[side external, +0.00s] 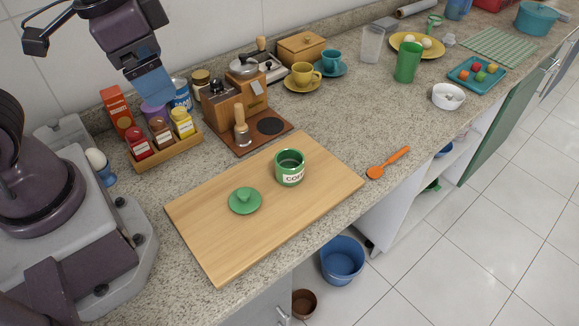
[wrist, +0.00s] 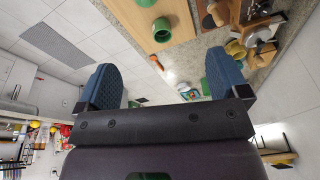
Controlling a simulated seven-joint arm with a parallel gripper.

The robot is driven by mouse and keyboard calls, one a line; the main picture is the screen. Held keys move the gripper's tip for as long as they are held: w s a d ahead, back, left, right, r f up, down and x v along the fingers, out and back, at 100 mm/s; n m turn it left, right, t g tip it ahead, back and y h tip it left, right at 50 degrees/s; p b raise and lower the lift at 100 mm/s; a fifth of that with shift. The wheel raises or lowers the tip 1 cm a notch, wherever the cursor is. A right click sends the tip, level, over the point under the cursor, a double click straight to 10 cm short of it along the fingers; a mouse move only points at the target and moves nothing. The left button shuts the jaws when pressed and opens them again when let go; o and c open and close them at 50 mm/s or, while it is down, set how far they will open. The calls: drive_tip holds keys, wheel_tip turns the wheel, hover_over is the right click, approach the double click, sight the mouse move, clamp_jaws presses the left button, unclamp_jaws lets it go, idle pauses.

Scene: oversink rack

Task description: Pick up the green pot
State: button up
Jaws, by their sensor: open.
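The green pot (side external: 289,168) stands upright and open on the wooden board (side external: 215,245), with a white label that begins "COF". Its green lid (side external: 245,200) lies apart on the board, to the left of the pot. In the wrist view the pot (wrist: 162,31) shows near the top, beyond the fingertips. My gripper (side external: 150,83) is high at the upper left of the side view, well away from the pot, above the jar rack. In the wrist view my gripper (wrist: 161,78) has its two blue fingers wide apart with nothing between them.
A coffee grinder and press (side external: 240,90) stand behind the board. A small jar rack (side external: 165,148) is at left, with an egg in a cup (side external: 107,172) near it. An orange spatula (side external: 387,164) lies right of the board. A green tumbler (side external: 408,62) stands farther back.

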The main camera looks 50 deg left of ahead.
sight(294, 155)
drive_tip(key=w+d+f+m+t+y, duration=0.1)
drive_tip(key=d+f+m+t+y, duration=0.1)
drive_tip(key=f+m, duration=0.5)
drive_tip(key=w+d+f+m+t+y, duration=0.2)
drive_tip(key=f+m+y, duration=0.2)
drive_tip(key=f+m, duration=0.3)
drive_tip(key=w+d+f+m+t+y, duration=0.2)
drive_tip(key=f+m+y, duration=0.1)
drive_tip(key=f+m, duration=0.4)
drive_tip(key=shift+d+m, duration=0.15)
drive_tip(key=shift+m, duration=1.45)
drive_tip(key=w+d+m+t+h, duration=0.1)
drive_tip(key=d, duration=0.1)
drive_tip(key=w+d+m+t+h, duration=0.1)
drive_tip(key=w+m+t, duration=0.1)
drive_tip(key=shift+d+f+h, duration=0.3)
drive_tip(key=shift+d+f, duration=0.05)
drive_tip(key=shift+f, duration=0.05)
drive_tip(key=shift+w+m, duration=0.3)
drive_tip(key=x, duration=1.2)
drive_tip(key=shift+w+r, duration=0.15)
drive_tip(key=shift+w, duration=0.2)
drive_tip(key=c, duration=1.1)
drive_tip(key=shift+r, duration=0.15)
